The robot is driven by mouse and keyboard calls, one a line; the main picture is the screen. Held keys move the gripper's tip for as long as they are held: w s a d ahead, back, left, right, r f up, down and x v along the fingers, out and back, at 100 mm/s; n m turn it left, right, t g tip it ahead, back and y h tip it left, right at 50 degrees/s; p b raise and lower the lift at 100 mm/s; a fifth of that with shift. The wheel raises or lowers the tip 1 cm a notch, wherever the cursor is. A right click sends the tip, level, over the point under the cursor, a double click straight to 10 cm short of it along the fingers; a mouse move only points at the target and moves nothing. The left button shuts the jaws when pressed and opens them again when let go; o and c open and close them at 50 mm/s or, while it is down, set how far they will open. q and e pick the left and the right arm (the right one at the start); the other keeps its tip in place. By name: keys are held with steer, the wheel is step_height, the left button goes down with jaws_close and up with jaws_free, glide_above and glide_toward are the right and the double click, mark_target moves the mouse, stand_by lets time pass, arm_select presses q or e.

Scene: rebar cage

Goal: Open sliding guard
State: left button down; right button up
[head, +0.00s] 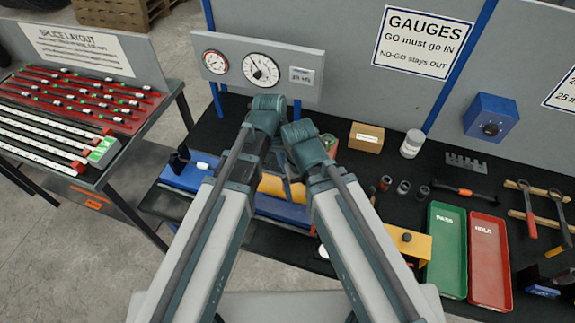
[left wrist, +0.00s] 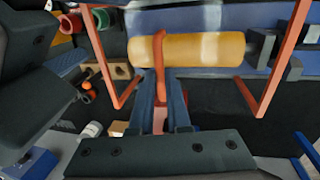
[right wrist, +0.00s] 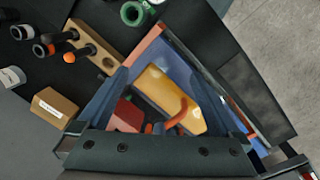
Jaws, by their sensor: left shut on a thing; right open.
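The sliding guard is a clear panel in an orange frame (left wrist: 254,92) over a yellow cylinder (left wrist: 205,50) on a blue bed. My left gripper (left wrist: 163,82) is shut on the guard's upright orange handle (left wrist: 159,48), in front of the cylinder. In the right wrist view, my right gripper (right wrist: 160,85) is open with its fingers wide apart. The yellow cylinder (right wrist: 165,92) and the orange handle (right wrist: 178,113) show between those fingers; I see no contact. In the head view, my arms hide most of the guard and both fingertips; part of the blue bed (head: 185,178) shows.
Behind the bed stands a panel with dial gauges (head: 262,70). To the right are a cardboard box (head: 366,138), a white jar (head: 412,144), a green tray (head: 446,250) and a red tray (head: 489,260). A wooden block with plug gauges (right wrist: 100,55) is near my right gripper.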

arm_select(q)
steer(key=c, duration=0.9)
jaws_free()
steer(key=a+r+p, duration=0.1)
steer(key=r+p, duration=0.8)
steer(key=w+a+r+p, duration=0.1)
steer(key=r+p, duration=0.3)
steer(key=shift+a+r+p, duration=0.3)
arm_select(e)
step_height(320, 180, up, 14)
steer(key=shift+f, duration=0.2)
arm_select(q)
steer(key=shift+s+f, duration=0.1)
steer(key=shift+s, duration=0.05)
arm_select(e)
steer(key=shift+s+f, duration=0.1)
steer(key=shift+s, duration=0.05)
